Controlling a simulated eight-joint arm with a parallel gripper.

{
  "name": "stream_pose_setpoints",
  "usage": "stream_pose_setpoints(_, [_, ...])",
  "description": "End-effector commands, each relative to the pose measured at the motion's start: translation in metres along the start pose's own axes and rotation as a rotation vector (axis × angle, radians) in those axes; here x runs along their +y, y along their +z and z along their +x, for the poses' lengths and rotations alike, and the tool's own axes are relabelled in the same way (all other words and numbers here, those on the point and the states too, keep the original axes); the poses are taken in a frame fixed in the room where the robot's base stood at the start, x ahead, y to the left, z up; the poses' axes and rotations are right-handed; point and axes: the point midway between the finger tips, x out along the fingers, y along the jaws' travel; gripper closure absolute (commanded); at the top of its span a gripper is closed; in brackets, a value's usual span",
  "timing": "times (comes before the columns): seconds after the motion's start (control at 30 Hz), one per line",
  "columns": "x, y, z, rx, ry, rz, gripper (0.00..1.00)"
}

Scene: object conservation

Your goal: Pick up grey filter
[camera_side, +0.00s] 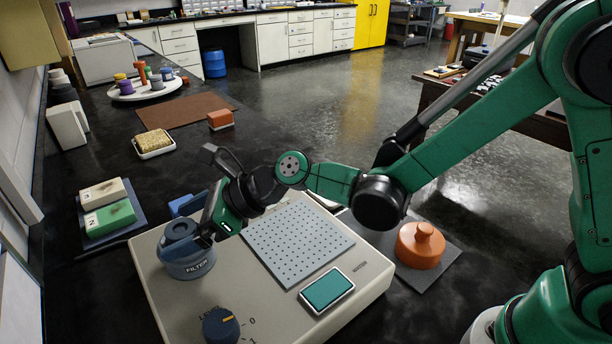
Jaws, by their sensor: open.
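The grey filter (187,263) is a squat blue-grey cylinder with a narrower top and the word FILTER on its side. It sits upright on the left part of a beige device (150,290). My gripper (192,226) is open at the filter's upper right side, tilted down towards it. One blue finger shows in front of the filter's top and another part lies behind it. Whether the fingers touch the filter cannot be told from this view.
The device carries a perforated grey plate (298,238), a teal-screened display (327,289) and a dark level knob (220,326). An orange lidded pot (420,246) stands to the right on a grey mat. Numbered blocks (108,215) lie left. A sponge dish (154,144) is behind.

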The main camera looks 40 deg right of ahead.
Motion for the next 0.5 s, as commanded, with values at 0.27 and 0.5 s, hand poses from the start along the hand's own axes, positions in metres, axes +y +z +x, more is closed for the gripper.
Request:
stream_pose_setpoints(0.27, [0.0000, 0.0001, -0.0003, 0.000, 0.000, -0.001, 0.74])
stream_pose_setpoints(0.5, [0.0000, 0.0001, -0.0003, 0.000, 0.000, -0.001, 0.99])
